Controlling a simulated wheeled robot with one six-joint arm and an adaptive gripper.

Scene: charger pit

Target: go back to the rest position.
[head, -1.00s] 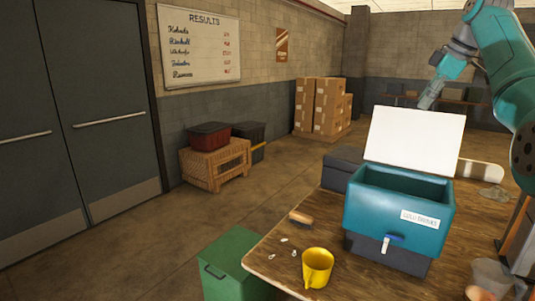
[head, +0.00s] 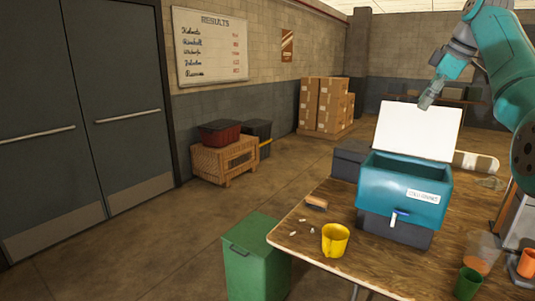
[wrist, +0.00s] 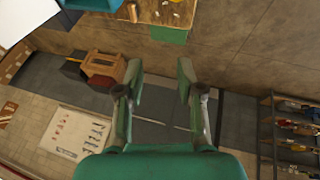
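My gripper (wrist: 159,85) is open and empty in the wrist view, its two green fingers wide apart with nothing between them. In the head view my gripper (head: 428,97) is raised above the open lid of the teal drinks cooler (head: 403,198), small and partly unclear there. The cooler stands on the wooden table (head: 320,262) with its white lid (head: 418,130) up. My arm comes in from the upper right.
A yellow mug (head: 335,240) and a wooden-handled brush (head: 316,202) are on the table left of the cooler. A green bin (head: 255,262) stands beside the table. Open floor lies to the left.

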